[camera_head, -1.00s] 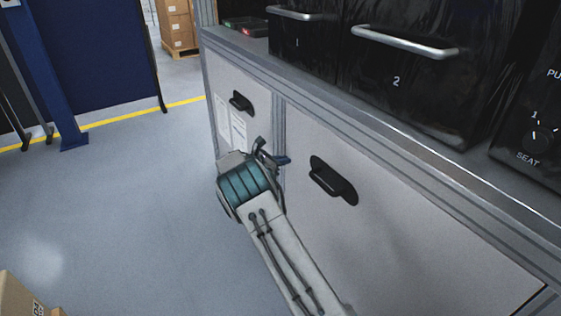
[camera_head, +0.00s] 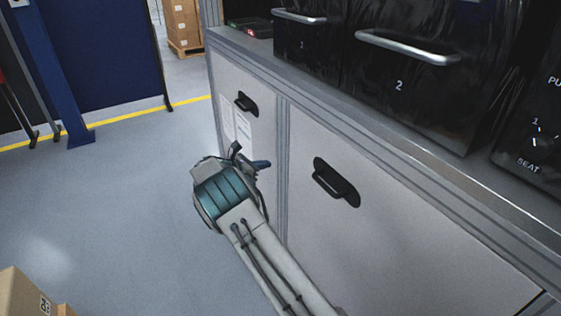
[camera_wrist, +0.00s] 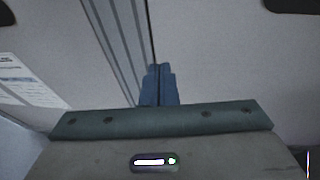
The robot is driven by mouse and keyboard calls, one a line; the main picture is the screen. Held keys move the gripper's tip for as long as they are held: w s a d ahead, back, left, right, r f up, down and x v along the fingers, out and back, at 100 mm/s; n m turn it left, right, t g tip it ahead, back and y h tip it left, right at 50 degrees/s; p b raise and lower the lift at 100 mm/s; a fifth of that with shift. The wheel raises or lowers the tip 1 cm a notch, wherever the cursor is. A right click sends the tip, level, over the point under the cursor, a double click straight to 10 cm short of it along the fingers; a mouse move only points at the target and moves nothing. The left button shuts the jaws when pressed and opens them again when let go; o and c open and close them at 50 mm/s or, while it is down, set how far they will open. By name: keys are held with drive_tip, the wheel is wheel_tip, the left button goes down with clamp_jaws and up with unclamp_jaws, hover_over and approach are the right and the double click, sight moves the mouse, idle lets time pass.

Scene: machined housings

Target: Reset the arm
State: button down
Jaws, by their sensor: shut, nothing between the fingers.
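My gripper (camera_wrist: 159,84) shows in the wrist view as two blue fingers pressed together, with nothing between them. They point toward the grey cabinet front (camera_wrist: 225,55), near the metal post between two panels. In the head view my arm reaches up from the bottom middle, and my gripper (camera_head: 262,164) is a small blue tip in front of the cabinet (camera_head: 300,230). It lies between the two black handles. I cannot tell the exact gap between the fingertips and the cabinet.
Black handles (camera_head: 336,182) and (camera_head: 246,103) stick out of the cabinet panels. Above stand black drawers with metal bar handles (camera_head: 407,46). Open grey floor (camera_head: 110,210) lies to the left. Cardboard boxes (camera_head: 25,295) sit at the bottom left corner. A blue post (camera_head: 50,75) stands further back.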

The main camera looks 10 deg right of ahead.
drive_tip(key=v, duration=0.4)
drive_tip(key=s+d+r+m+g+y+p, duration=0.7)
drive_tip(key=s+d+r+m, duration=0.6)
drive_tip(key=s+r, duration=0.5)
drive_tip(key=s+r+m+t+y+p, duration=0.1)
drive_tip(key=s+r+m+p, duration=0.3)
drive_tip(key=s, duration=0.9)
drive_tip(key=s+d+r+m+t+y+p, duration=0.1)
drive_tip(key=s+r+m+y+p, duration=0.3)
drive_tip(key=s, duration=0.9)
wheel_tip(320, 180, up, 3)
drive_tip(key=m+p, duration=0.1)
drive_tip(key=m, duration=0.2)
drive_tip(key=shift+s+d+r+y, duration=0.15)
drive_tip(key=shift+d+r+y, duration=0.05)
drive_tip(key=shift+d+y, duration=0.1)
